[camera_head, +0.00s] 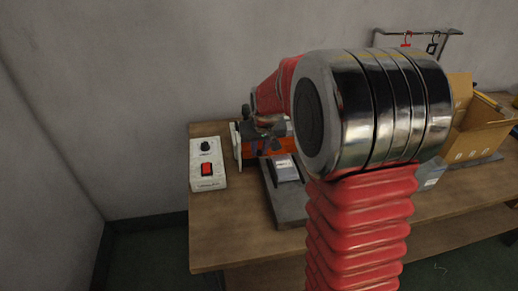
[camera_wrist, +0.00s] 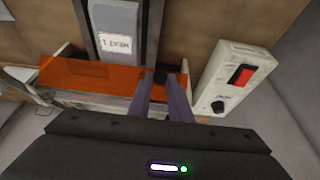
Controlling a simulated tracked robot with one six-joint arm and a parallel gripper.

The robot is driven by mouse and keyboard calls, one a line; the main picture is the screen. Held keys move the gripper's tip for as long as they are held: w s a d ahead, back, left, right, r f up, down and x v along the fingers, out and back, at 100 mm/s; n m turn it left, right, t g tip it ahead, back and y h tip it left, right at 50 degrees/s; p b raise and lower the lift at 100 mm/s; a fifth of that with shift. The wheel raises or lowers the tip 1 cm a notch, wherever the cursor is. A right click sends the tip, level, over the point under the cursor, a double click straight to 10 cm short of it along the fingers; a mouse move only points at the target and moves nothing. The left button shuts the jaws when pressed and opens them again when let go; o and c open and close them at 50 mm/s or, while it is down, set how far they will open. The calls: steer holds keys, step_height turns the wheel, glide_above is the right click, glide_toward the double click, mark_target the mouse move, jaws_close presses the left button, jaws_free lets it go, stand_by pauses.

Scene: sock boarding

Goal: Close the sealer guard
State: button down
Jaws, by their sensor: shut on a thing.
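The sealer guard is a see-through orange panel (camera_wrist: 95,76) between pale side plates in the wrist view. In the head view part of its orange (camera_head: 277,149) shows behind my gripper. A small black knob (camera_wrist: 160,77) sits near the guard's right end. My gripper (camera_wrist: 161,82) has its two fingers on either side of this knob and is shut on it. In the head view my gripper (camera_head: 264,133) is small and dark at the guard, and my arm hides the sealer's right side. I cannot tell the guard's exact angle.
A white control box (camera_head: 207,171) with a red switch and black dial stands close left of the sealer. A grey plate (camera_head: 290,212) with a labelled grey block (camera_wrist: 118,20) lies in front. A cardboard box (camera_head: 460,145) and a hook rack (camera_head: 412,32) are at the right.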

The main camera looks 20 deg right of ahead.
mark_target(259, 156)
steer(key=shift+f+t, duration=0.15)
steer(key=shift+t, duration=0.15)
steer(key=shift+s+f+t+h, duration=0.1)
steer(key=shift+f+t+h, duration=0.15)
steer(key=shift+f+t, duration=0.4)
steer(key=shift+s+f+t+h, duration=0.1)
steer(key=shift+f+t+h, duration=0.2)
steer(key=shift+t, duration=0.55)
steer(key=shift+w+f+t, duration=0.1)
steer(key=shift+f+t, duration=0.3)
steer(key=shift+t, duration=0.4)
steer(key=shift+w+f+t, duration=0.2)
steer(key=shift+f+t, duration=0.5)
steer(key=shift+t, duration=0.4)
steer(key=shift+w+d+f+t+h, duration=0.15)
steer(key=shift+f+t+h, duration=0.1)
steer(key=shift+t, duration=0.3)
steer(key=shift+w+a+f+t+h, duration=0.1)
steer(key=shift+w+f+t+h, duration=0.1)
steer(key=shift+t, duration=0.35)
steer(key=shift+r, duration=0.1)
steer(key=c, duration=1.6)
jaws_free()
